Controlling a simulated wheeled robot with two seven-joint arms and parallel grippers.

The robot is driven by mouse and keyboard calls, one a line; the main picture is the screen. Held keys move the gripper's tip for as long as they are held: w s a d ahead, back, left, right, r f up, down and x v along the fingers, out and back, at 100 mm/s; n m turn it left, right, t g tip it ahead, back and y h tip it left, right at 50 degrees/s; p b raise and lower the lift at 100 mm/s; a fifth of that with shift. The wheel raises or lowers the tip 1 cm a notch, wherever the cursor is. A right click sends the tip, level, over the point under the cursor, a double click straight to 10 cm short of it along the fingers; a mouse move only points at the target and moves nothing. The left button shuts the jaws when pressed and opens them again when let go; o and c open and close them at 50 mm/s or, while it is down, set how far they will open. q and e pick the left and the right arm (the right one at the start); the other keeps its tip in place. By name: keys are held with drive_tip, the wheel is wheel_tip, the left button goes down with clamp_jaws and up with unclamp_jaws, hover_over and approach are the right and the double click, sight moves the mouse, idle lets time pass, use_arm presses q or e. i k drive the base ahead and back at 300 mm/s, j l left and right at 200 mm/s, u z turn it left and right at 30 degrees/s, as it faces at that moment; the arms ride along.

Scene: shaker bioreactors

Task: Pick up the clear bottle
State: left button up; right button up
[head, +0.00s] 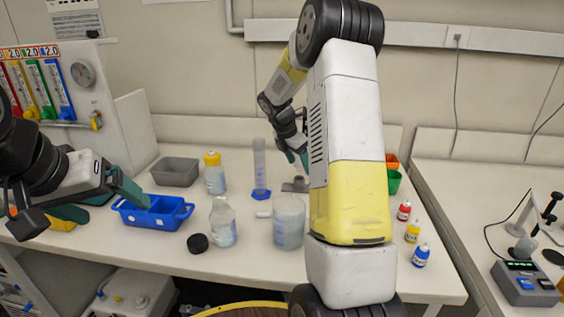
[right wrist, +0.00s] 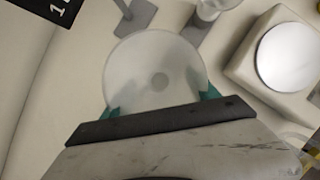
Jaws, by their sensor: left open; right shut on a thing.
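A clear bottle (head: 222,222) with an open top stands upright on the bench in the head view, apart from both grippers. A black cap (head: 197,243) lies beside it. My right gripper (head: 297,157) reaches over the back of the bench, partly behind my arm. In the right wrist view its teal fingertips (right wrist: 160,100) are shut on a round translucent thing (right wrist: 158,62). I cannot tell whether that is a bottle or another vessel, and it is hidden in the head view. My left gripper (head: 98,200) is open and empty at the left, beside the blue tray.
The blue tray (head: 152,224), grey bin (head: 175,170), yellow-capped bottle (head: 214,178), cylinder (head: 259,170) and beaker (head: 289,225) crowd the bench. Small dropper bottles (head: 412,232) stand at right. A white device with a round plate (right wrist: 288,52) is near the right gripper.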

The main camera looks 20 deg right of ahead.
sight(222, 217)
drive_tip(key=k, duration=1.5)
